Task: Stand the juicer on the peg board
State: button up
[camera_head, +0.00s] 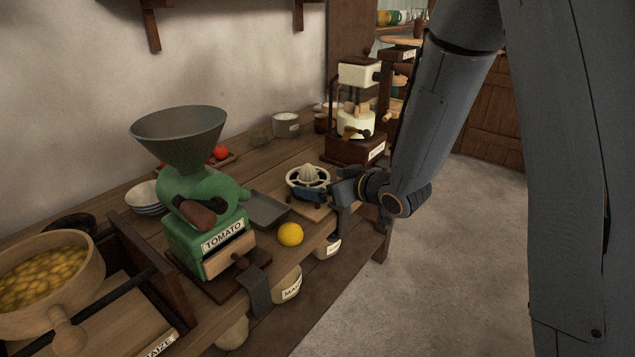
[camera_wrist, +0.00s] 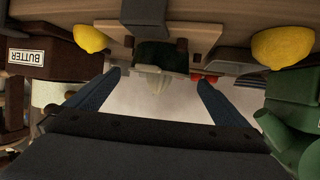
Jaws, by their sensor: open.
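The juicer (camera_head: 308,176) has a cream ribbed cone and a dish with a pale rim. It looks upright at the wooden board (camera_head: 318,212), and I cannot tell whether it rests on it. My gripper (camera_head: 309,193) reaches in from the right, low at the juicer. In the wrist view the gripper (camera_wrist: 159,79) is open, its two blue fingers spread, with the pale cone (camera_wrist: 152,82) seen between them. The board (camera_wrist: 180,30) with small dark pegs shows at the top there. The juicer's base is largely hidden.
A lemon (camera_head: 290,234) lies left of the board, near the counter edge. A green tomato mill (camera_head: 207,228) stands further left. A cream and dark brown machine (camera_head: 355,125) stands behind. The wrist view shows two lemons and a BUTTER label (camera_wrist: 26,57).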

jog(key=v, duration=0.8)
jog(key=s+d+f+m+g+h, duration=0.2)
jog(key=d+h, duration=0.2)
jog(key=d, duration=0.2)
jog(key=s+d+f+m+g+h, duration=0.1)
jog(key=s+d+f+m+h, duration=0.15)
jog(key=d, duration=0.35)
jog(key=s+d+m+g+h, duration=0.1)
jog(key=s+m+g, duration=0.2)
jog(key=s, duration=1.6)
jog(key=g, duration=0.4)
jog(key=shift+d+r+g, duration=0.25)
jog(key=shift+d+g, duration=0.1)
jog(key=shift+g, duration=0.05)
jog(key=shift+m+h, duration=0.25)
jog(key=shift+a+r+p, duration=0.35)
jog(key=shift+a+p, duration=0.25)
jog(key=shift+a, duration=0.15)
